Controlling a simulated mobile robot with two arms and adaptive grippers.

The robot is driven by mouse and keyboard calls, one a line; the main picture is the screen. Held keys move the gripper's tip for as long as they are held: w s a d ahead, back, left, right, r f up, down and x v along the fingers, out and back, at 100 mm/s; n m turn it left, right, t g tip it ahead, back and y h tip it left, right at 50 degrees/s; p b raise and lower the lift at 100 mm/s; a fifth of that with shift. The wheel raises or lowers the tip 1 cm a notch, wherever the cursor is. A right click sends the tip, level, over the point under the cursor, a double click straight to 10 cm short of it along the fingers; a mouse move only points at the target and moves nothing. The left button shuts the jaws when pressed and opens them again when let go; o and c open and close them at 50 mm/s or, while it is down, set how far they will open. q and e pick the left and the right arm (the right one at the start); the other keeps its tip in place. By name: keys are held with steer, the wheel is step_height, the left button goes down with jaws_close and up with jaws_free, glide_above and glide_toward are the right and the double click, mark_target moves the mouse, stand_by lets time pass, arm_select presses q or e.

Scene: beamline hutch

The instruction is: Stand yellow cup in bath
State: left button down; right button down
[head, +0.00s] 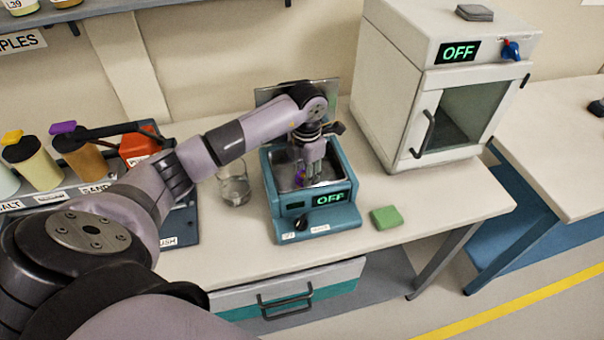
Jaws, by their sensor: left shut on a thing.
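The bath (340,190) is a teal, open-topped metal basin in the middle of the bench, with a display reading OFF. My left gripper (313,178) reaches down inside the bath, fingers low in the basin. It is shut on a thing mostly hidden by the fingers. A small purple patch (299,175) shows beside the fingers in the basin; I cannot tell what it belongs to. I cannot make out a yellow cup, nor whether anything touches the basin floor. My right gripper is not in view.
A clear glass beaker (234,188) stands close left of the bath. A green sponge-like block (386,217) lies to its right. A white oven (395,90) marked OFF stands behind right. Lidded containers (35,165) stand at left. Bench front right is clear.

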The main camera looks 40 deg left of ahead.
arm_select(q)
steer(key=shift+a, duration=0.1)
steer(key=shift+s+d, duration=0.1)
steer(key=shift+d, duration=0.15)
steer(key=c, duration=1.7)
jaws_free()
steer(key=o, duration=0.5)
steer(key=shift+a+f, duration=0.1)
steer(key=shift+c, duration=0.2)
